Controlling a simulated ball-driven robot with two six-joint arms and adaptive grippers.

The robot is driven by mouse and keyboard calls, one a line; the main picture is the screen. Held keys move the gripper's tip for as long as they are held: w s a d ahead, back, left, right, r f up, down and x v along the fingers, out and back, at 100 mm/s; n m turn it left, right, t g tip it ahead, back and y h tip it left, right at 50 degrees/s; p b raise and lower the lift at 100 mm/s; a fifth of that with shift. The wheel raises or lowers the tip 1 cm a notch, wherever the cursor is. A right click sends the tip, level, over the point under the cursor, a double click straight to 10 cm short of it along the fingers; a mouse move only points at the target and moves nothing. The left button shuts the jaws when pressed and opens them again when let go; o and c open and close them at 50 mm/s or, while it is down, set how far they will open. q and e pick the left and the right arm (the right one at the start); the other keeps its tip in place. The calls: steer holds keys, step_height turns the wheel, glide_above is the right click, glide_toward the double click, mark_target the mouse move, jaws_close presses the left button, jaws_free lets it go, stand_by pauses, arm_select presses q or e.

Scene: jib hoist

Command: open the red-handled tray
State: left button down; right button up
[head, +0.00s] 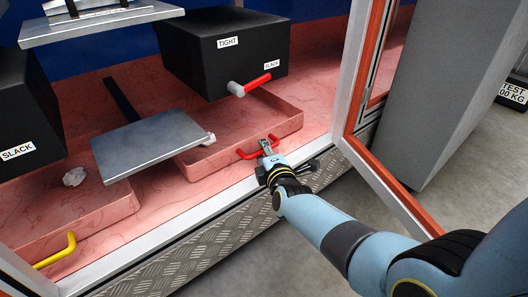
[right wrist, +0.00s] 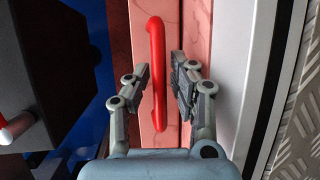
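The pink tray (head: 290,124) with the red handle (head: 246,155) sits on the pink cabinet floor, below the black TIGHT box. My right gripper (head: 265,146) is at the handle on the tray's front wall. In the right wrist view the red handle (right wrist: 157,75) runs lengthwise between the two fingers (right wrist: 161,80). The fingers stand apart on either side of it, with a small gap visible on each side. Whether the fingertips reach past the bar is hard to tell. My left gripper is not in view.
A grey plate (head: 150,143) overhangs the tray's left part. The TIGHT box (head: 215,60) carries a red lever (head: 257,84) above the tray. A yellow-handled tray (head: 75,222) is at left. A white-and-orange door frame (head: 385,190) stands right, close to my arm.

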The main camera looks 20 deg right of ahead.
stand_by(0.3)
jaws_close()
stand_by(0.3)
